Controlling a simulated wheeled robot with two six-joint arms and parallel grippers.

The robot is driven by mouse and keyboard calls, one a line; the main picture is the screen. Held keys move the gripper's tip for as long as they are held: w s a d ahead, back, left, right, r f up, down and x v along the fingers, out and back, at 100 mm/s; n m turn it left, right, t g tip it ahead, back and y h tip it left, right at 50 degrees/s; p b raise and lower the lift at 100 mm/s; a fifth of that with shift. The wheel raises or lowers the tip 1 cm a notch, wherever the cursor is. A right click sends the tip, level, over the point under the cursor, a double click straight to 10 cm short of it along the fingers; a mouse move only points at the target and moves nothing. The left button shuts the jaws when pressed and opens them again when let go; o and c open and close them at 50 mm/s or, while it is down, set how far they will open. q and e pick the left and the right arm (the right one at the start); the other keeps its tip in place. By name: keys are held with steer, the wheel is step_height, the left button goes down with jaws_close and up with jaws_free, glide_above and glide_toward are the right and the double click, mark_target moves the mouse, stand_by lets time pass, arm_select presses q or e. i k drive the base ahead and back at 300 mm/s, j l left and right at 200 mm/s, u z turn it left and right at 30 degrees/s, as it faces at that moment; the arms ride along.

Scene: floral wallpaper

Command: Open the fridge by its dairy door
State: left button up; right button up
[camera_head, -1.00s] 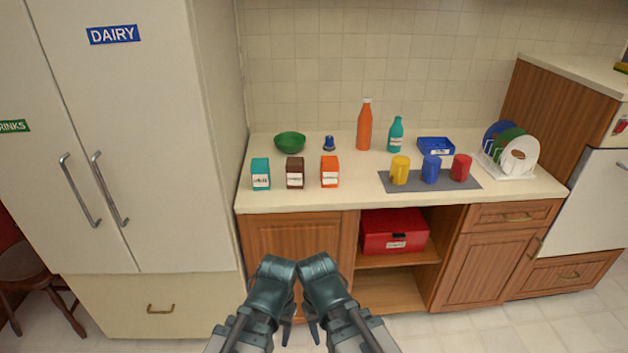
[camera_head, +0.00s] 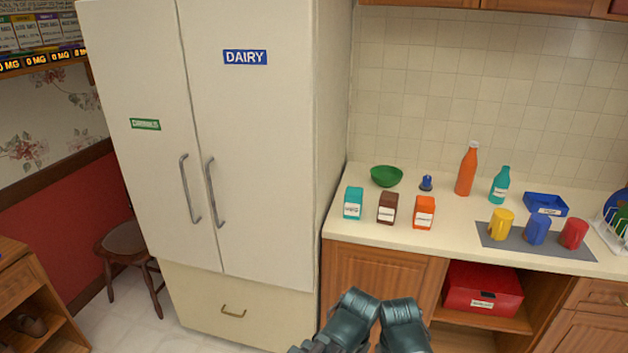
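The white fridge stands at centre left with both upper doors shut. The dairy door (camera_head: 262,150) is the right one, with a blue DAIRY label (camera_head: 245,57) near its top. Its grey vertical handle (camera_head: 215,192) is by the seam between the doors. The left door (camera_head: 140,85) has a green label (camera_head: 145,124) and its own handle (camera_head: 190,190). My two arms show at the bottom, right of the fridge and away from the handles. Their gripper fingers are out of the frame.
A counter (camera_head: 340,228) right of the fridge holds a green bowl (camera_head: 386,176), cartons, bottles and mugs. A red box (camera_head: 482,290) is on the shelf below. A stool (camera_head: 125,240) stands left of the fridge. A low wooden shelf (camera_head: 25,285) is at the lower left.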

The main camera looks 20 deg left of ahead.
mark_target(251, 68)
steer(key=u, duration=1.15)
steer(key=i+j+u, duration=0.1)
steer(key=u, duration=0.2)
steer(key=i+j+u, duration=0.1)
steer(key=u, duration=0.2)
steer(key=i, duration=0.2)
steer(key=i+l, duration=0.1)
steer(key=l, duration=0.3)
